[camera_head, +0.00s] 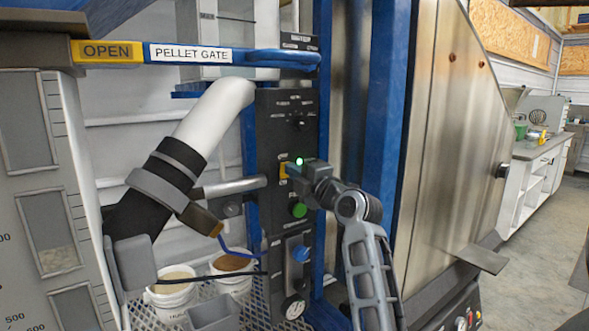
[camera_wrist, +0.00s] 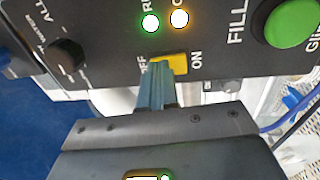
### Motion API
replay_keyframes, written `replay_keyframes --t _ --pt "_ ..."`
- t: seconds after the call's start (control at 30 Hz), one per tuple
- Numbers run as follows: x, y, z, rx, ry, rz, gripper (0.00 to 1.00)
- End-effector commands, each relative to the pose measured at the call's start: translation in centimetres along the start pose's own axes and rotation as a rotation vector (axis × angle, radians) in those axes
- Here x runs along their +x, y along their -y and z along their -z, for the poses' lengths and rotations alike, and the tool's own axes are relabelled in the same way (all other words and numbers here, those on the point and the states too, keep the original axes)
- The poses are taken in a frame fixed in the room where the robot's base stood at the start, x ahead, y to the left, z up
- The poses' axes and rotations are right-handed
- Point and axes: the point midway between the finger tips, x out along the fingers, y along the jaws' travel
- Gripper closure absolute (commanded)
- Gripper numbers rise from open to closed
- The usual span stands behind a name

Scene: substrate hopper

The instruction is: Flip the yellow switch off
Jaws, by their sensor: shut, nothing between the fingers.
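The yellow switch (camera_head: 283,171) sits on a black upright control panel (camera_head: 273,120) in the head view. In the wrist view the yellow switch (camera_wrist: 175,62) lies between the OFF and ON labels, with its ON-side part showing. My gripper (camera_head: 292,170) is shut and empty, its tips right at the switch. In the wrist view the fingertips (camera_wrist: 160,66) cover part of the switch on its OFF side and partly hide the OFF label. I cannot tell whether they press on it. A green-white light (camera_wrist: 151,23) and an orange light (camera_wrist: 179,18) glow above the switch.
A green button (camera_wrist: 290,24) is beside the switch on the panel, and a black knob (camera_wrist: 67,54) is on the other side. A blue bar labelled PELLET GATE (camera_head: 235,56) crosses above. A white pipe (camera_head: 215,118) and buckets (camera_head: 172,292) are at left; a steel cabinet (camera_head: 455,130) is at right.

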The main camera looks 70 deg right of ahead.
Motion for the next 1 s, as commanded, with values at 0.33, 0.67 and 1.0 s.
replay_keyframes --t 0.33,0.67,1.0 --pt "0.1 0.0 0.0 -0.001 0.0 0.0 1.0" --pt "1.2 -0.3 0.0 0.0 0.0 0.095 1.0" --pt "1.5 -0.5 0.5 0.0 -0.003 0.091 1.0"
